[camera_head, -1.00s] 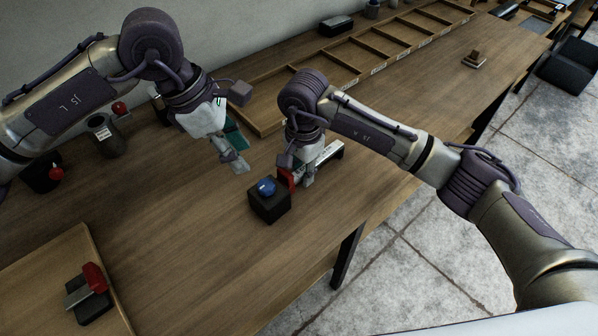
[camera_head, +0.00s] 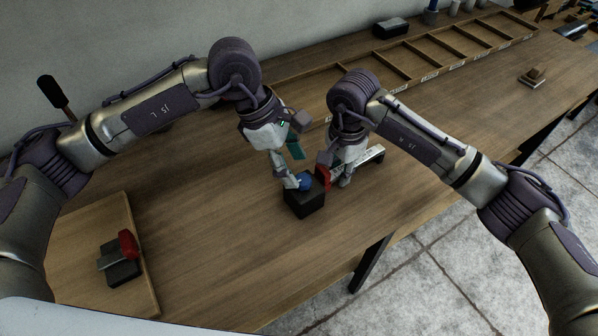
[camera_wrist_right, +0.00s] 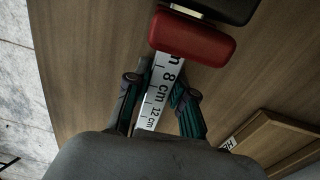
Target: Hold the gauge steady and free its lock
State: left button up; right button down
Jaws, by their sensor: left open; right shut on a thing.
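The gauge has a black block (camera_head: 306,204) with a blue knob (camera_head: 306,183) on top, a red part (camera_head: 323,174) and a white scale bar (camera_head: 371,158) reaching right. My right gripper (camera_head: 343,176) is shut on the scale bar beside the red part. In the right wrist view, its fingers (camera_wrist_right: 158,100) flank the bar (camera_wrist_right: 166,80), which bears centimetre marks; the red part (camera_wrist_right: 192,38) lies just beyond the fingertips. The blue knob is out of that view. My left gripper (camera_head: 298,170) is open at the blue knob; whether it touches cannot be told.
A wooden tray (camera_head: 75,245) at the left holds another black block with a red part (camera_head: 127,244). A long divided wooden rack (camera_head: 430,55) runs along the back. A small brown block (camera_head: 533,77) stands far right. The table front is clear.

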aim_at(301, 178)
pick_arm(q)
jog(key=shift+x, duration=1.65)
jog(key=shift+r, duration=0.1)
grip_shut()
